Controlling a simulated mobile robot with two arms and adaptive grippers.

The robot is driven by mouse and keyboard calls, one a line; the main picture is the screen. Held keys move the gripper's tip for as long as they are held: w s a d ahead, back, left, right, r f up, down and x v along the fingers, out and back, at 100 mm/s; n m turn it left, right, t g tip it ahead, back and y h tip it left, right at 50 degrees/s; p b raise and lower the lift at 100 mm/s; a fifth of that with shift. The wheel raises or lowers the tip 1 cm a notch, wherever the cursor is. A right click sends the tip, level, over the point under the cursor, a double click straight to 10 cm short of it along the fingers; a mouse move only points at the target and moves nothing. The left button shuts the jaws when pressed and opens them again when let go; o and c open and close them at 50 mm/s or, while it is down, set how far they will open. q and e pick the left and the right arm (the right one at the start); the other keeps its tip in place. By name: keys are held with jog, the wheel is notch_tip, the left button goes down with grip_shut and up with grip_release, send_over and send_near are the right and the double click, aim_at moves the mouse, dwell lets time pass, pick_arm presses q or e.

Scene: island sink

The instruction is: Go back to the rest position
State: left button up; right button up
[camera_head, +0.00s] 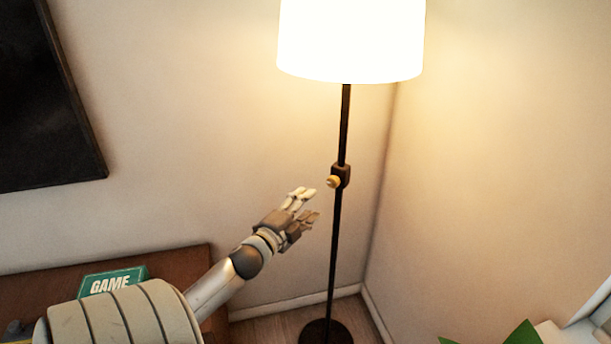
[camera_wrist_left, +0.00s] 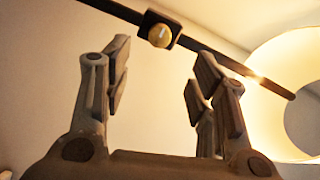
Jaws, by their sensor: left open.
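My left gripper (camera_head: 303,207) is raised in front of the floor lamp, just left of its pole in the head view. Its fingers are apart and nothing is between them. In the left wrist view the gripper (camera_wrist_left: 157,85) shows open, with the lamp's round knob (camera_wrist_left: 160,35) beyond the gap between the fingers. The knob also shows in the head view (camera_head: 333,181), on a dark block on the pole, and it looks apart from the fingertips. My right gripper is in neither view.
The floor lamp (camera_head: 350,40) is lit and stands in a wall corner on a dark round base (camera_head: 326,332). A brown wooden furniture piece (camera_head: 180,266) with a green GAME box (camera_head: 112,282) is at lower left. A dark panel (camera_head: 45,110) hangs on the wall. Green leaves (camera_head: 522,334) show at lower right.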

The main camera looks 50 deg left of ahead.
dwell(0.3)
